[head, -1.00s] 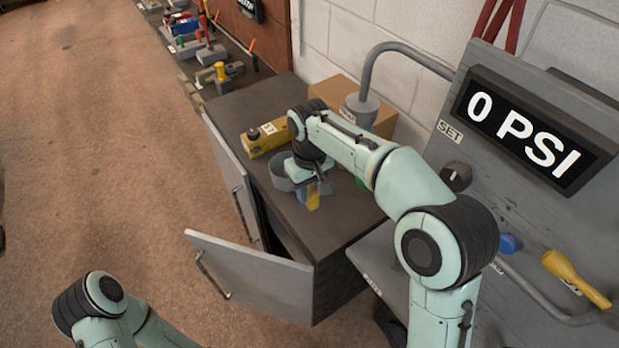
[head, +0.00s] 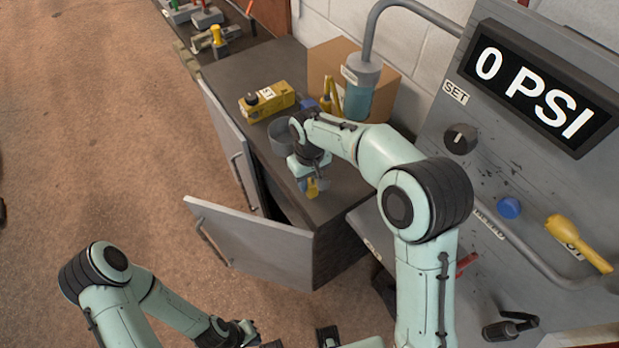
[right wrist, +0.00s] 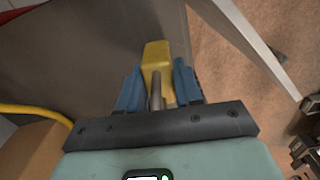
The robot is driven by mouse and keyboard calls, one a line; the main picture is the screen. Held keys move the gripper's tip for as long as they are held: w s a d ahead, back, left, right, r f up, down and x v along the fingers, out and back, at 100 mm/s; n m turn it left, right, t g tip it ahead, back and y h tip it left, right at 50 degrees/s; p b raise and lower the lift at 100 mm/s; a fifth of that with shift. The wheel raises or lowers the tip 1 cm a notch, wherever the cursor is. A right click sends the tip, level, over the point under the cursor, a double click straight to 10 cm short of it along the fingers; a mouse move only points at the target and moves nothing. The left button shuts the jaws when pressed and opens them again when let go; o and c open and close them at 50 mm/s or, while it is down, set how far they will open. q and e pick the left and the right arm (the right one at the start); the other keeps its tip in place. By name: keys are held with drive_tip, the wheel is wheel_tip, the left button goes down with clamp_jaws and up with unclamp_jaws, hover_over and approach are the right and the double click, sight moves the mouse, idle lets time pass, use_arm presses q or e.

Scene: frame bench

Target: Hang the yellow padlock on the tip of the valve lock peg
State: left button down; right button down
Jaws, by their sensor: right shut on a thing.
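My right gripper (head: 311,187) is over the near edge of the dark cabinet top, its blue fingers shut on the yellow padlock (head: 314,187). In the right wrist view the padlock (right wrist: 157,57) sits between the blue fingers (right wrist: 157,92), with a grey rod-like part, likely its shackle, pointing toward the palm. My left arm enters at the lower left, and its wrist reaches the bottom edge; I see no left fingers. I cannot pick out the valve lock peg with certainty; a dark fitting with a bent bar (head: 510,327) sits at the lower right.
A grey cabinet (head: 345,205) has its doors swung open. On it are a yellow box (head: 267,101), a grey round container (head: 280,134) and a cardboard box (head: 400,85). The panel (head: 440,125) at right carries a yellow lever (head: 578,243) and blue knob (head: 509,208).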

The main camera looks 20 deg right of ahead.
drive_tip(key=shift+f, duration=0.2)
drive_tip(key=c, duration=0.8)
unclamp_jaws()
use_arm(q)
drive_tip(key=shift+s, duration=0.1)
use_arm(e)
drive_tip(key=shift+o, duration=0.2)
drive_tip(key=shift+r, duration=0.25)
use_arm(q)
drive_tip(key=shift+w+r+p, duration=0.65)
drive_tip(key=shift+r+p, duration=0.1)
drive_tip(key=shift+r, duration=0.1)
use_arm(e)
wheel_tip(320, 180, up, 13)
drive_tip(key=shift+w+d, duration=0.15)
drive_tip(key=shift+d, duration=0.2)
use_arm(q)
drive_tip(key=shift+s, duration=0.1)
